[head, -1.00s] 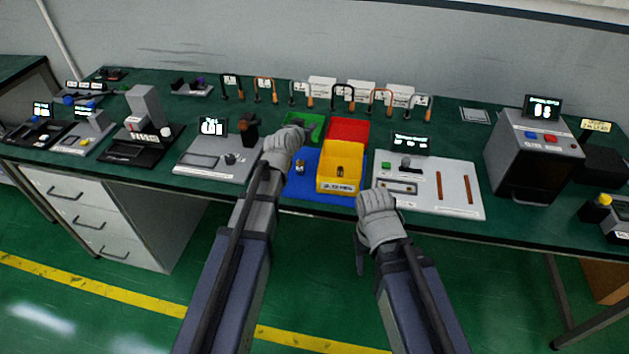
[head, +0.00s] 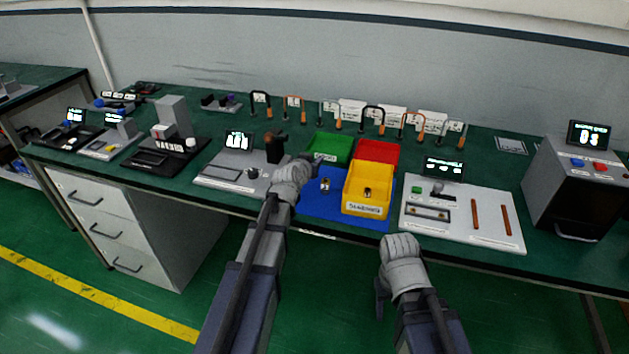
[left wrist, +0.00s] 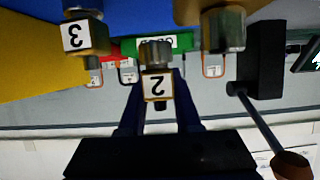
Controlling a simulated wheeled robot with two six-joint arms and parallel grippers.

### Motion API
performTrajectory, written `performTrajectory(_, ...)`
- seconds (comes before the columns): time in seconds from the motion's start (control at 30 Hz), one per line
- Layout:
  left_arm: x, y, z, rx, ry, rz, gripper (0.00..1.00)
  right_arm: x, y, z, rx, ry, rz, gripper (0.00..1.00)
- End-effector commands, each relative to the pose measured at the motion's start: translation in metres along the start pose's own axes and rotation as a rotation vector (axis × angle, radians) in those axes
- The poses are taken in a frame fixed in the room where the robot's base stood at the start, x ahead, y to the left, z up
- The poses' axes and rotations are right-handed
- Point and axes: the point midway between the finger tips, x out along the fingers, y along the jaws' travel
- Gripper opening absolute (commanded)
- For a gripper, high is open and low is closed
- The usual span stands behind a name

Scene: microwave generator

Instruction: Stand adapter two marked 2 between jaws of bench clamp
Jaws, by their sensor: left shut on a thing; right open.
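My left gripper (head: 318,160) is near the green bin, right of the bench clamp (head: 275,149). In the left wrist view, which is upside down, it is shut (left wrist: 157,100) on adapter two (left wrist: 157,84), a brass block with a grey metal cylinder and a white label 2. The clamp seems to be the black block (left wrist: 260,55) with a lever and brown knob there, apart from the adapter. Between its jaws is not clearly seen. My right gripper (head: 380,298) is open and empty in front of the table edge.
Adapter 3 (left wrist: 85,36) stands on the blue mat (head: 312,206). Another brass adapter (left wrist: 223,30) is close by. The yellow bin (head: 364,209), green bin (head: 325,143) and red bin (head: 377,150) stand around the mat. A white board (head: 460,230) lies to the right.

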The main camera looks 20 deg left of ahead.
Motion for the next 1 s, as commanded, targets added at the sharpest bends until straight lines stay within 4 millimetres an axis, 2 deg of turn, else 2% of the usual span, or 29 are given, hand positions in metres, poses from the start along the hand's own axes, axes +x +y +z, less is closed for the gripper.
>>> performTrajectory(0.23,0.003,0.0,0.006,0.0,0.0,0.0,0.0,0.007,-0.001,0.0,0.0,0.0,0.0,0.56)
performTrajectory(0.53,0.015,0.0,0.037,0.0,0.0,0.0,0.0,0.04,-0.004,-0.002,-0.001,0.0,0.0,0.56)
performTrajectory(0.97,0.016,0.0,0.04,0.0,0.0,0.0,0.0,0.043,-0.004,-0.003,-0.001,0.0,0.0,0.56)
performTrajectory(1.0,0.016,0.0,0.039,0.0,0.0,0.0,0.34,0.042,-0.004,-0.003,-0.001,0.0,0.0,0.56)
